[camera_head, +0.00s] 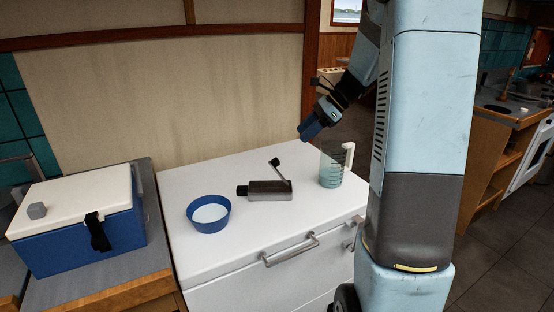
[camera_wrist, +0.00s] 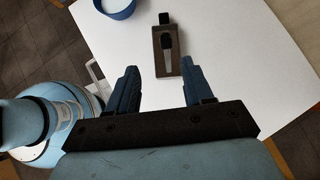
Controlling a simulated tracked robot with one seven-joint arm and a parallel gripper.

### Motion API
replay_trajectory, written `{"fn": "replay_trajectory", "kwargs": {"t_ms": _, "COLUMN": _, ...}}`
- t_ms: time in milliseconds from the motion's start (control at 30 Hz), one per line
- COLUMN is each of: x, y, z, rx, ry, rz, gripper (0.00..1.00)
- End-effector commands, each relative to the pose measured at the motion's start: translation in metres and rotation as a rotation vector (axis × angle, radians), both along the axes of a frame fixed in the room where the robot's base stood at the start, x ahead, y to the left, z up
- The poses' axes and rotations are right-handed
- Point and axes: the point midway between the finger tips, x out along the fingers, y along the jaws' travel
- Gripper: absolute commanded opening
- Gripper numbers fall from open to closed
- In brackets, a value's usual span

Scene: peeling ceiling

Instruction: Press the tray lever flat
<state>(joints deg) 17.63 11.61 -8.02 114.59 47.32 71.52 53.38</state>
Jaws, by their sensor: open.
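The tray lever is a thin bar with a black knob (camera_head: 275,162), standing up at a slant from a small grey-brown metal box (camera_head: 270,191) on the white counter. A dark block sticks out at the box's left end. In the wrist view the box (camera_wrist: 157,60) lies ahead between the fingertips, with the black knob (camera_wrist: 167,41) over it. My gripper (camera_head: 310,130) is above the counter, up and to the right of the lever, apart from it. In the wrist view its two blue fingers (camera_wrist: 158,82) are spread with nothing between them.
A blue bowl (camera_head: 219,226) with pale contents stands left of the box. A clear measuring jug (camera_head: 331,168) with a white handle stands right of it, below my gripper. The white counter (camera_head: 240,254) is clear in front. A blue cooler with a white lid (camera_head: 75,200) stands at left.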

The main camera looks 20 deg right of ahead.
Motion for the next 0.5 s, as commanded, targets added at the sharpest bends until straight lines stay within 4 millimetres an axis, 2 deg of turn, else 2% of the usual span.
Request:
{"fn": "replay_trajectory", "kwargs": {"t_ms": 100, "x": 0.008, "y": -0.006, "z": -0.006, "rx": 0.028, "ry": 0.025, "rz": -0.038, "gripper": 0.51}}
{"fn": "replay_trajectory", "kwargs": {"t_ms": 233, "x": 0.011, "y": -0.004, "z": -0.010, "rx": 0.038, "ry": 0.033, "rz": -0.049, "gripper": 0.51}}
{"fn": "replay_trajectory", "kwargs": {"t_ms": 500, "x": 0.018, "y": 0.022, "z": -0.037, "rx": 0.038, "ry": 0.034, "rz": -0.046, "gripper": 0.51}}
